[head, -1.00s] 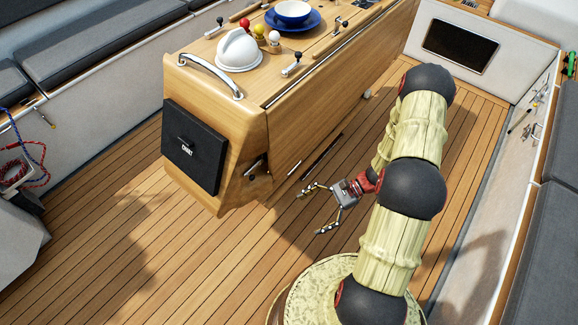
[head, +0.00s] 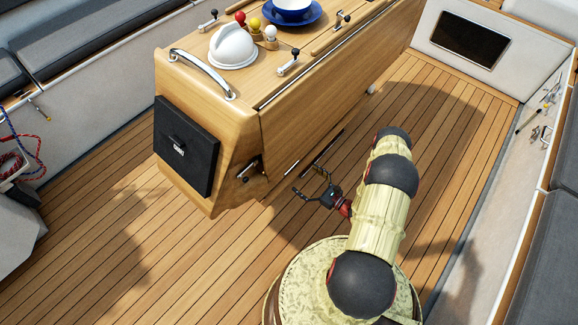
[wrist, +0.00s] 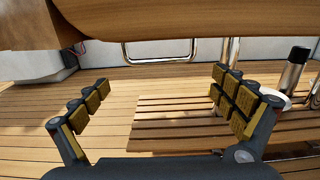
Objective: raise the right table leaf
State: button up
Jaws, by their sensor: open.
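The table (head: 215,75) has a wooden right leaf (head: 335,90) that hangs down along its right side. My gripper (head: 306,180) is open and empty, low beside the leaf's lower edge, near the leaf's front half. In the wrist view the open fingers (wrist: 160,84) are spread wide with nothing between them. A wooden board (wrist: 200,18), apparently the lower part of the leaf, crosses the top of that view above the fingers. I see no contact between fingers and leaf.
On the tabletop are a white domed item (head: 233,47), a blue plate (head: 292,16) and several small levers. A chrome handle (head: 203,72) is at the front end. Bench cushions (head: 100,38) line the left. The plank floor (head: 430,130) right of the table is clear.

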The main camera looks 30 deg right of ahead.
jog(key=shift+r+b+x, duration=0.2)
jog(key=shift+b+x, duration=0.45)
jog(key=shift+x, duration=1.3)
jog(key=shift+r+b+x, duration=0.15)
jog(key=shift+b+x, duration=0.45)
jog(key=shift+x, duration=1.3)
jog(key=shift+c, duration=1)
jog(key=c, duration=1.1)
jog(key=shift+d, duration=0.1)
jog(key=shift+c, duration=0.3)
